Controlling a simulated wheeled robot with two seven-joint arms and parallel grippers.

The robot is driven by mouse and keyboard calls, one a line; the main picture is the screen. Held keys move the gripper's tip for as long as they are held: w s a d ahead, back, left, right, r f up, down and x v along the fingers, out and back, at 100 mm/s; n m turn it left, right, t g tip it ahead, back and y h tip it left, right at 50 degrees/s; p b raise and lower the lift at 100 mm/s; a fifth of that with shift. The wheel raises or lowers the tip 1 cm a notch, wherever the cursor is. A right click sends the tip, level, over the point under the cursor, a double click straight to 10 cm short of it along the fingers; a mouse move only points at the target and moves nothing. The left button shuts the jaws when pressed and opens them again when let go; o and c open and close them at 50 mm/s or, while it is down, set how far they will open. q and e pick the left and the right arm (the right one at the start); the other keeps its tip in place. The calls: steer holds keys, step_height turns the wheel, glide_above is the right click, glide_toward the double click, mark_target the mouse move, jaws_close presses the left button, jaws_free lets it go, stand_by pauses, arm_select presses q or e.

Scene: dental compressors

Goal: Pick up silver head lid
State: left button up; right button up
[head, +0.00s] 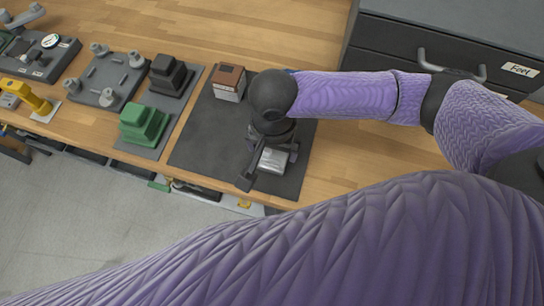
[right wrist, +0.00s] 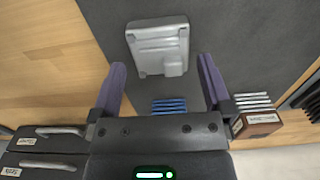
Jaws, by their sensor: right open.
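The silver head lid (head: 272,160) lies on the dark mat (head: 205,145) on the wooden table. In the right wrist view the lid (right wrist: 158,47) shows as a light grey ribbed block, ahead of the fingertips and between their lines. My right gripper (head: 266,170) is above the mat at the lid, pointing down, and partly hides it in the head view. Its purple-sided fingers (right wrist: 162,70) are spread wide, with nothing held between them. My left gripper is not in view.
A brown-topped finned block (head: 229,82) stands at the mat's back left. A blue finned part (right wrist: 168,105) shows behind my gripper's palm. Green (head: 143,122) and black (head: 170,74) stepped blocks stand left. A dark drawer cabinet (head: 450,60) is back right. The mat's left part is clear.

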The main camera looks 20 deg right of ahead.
mark_target(273, 157)
step_height(273, 157, down, 3)
steer(key=shift+r+b, duration=0.1)
steer(key=shift+b, duration=0.25)
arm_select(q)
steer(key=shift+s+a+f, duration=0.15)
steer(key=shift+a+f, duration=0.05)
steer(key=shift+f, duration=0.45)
arm_select(e)
steer(key=shift+r, duration=0.1)
steer(key=c, duration=1.1)
